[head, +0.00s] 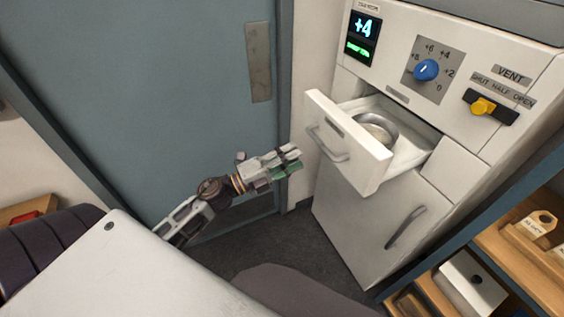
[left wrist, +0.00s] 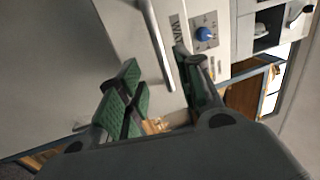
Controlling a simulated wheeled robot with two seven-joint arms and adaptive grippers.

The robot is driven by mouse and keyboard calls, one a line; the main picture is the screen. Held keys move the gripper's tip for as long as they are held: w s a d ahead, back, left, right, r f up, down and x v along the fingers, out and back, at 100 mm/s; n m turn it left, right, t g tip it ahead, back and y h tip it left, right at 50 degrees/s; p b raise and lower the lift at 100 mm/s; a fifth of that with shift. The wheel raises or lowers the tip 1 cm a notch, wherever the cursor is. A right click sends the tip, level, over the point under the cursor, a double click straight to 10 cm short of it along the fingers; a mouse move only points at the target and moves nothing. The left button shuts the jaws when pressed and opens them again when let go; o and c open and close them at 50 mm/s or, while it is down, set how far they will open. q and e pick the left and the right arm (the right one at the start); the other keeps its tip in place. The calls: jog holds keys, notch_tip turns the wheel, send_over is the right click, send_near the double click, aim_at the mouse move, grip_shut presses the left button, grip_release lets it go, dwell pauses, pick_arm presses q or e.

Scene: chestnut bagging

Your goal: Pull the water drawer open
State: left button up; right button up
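The water drawer (head: 350,147) stands pulled out from the white cabinet, with a round metal vessel (head: 376,130) inside it. Its bar handle (head: 328,143) is on the drawer front. In the left wrist view the handle (left wrist: 158,45) runs down toward the gap between the fingers, beside a label (left wrist: 177,33) reading "WAT". My left gripper (head: 291,160) is just left of and below the handle in the head view, apart from it. Its green-padded fingers (left wrist: 160,92) are spread with nothing held between them. My right gripper is not in view.
The cabinet panel above has a lit display (head: 361,37), a blue dial (head: 427,70) and a yellow vent slider (head: 483,106). A lower door handle (head: 405,228) is below the drawer. A wooden shelf (head: 510,250) stands at right, a blue-grey door (head: 150,80) at left.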

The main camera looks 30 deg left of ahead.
pick_arm(q)
jog(key=shift+v, duration=1.25)
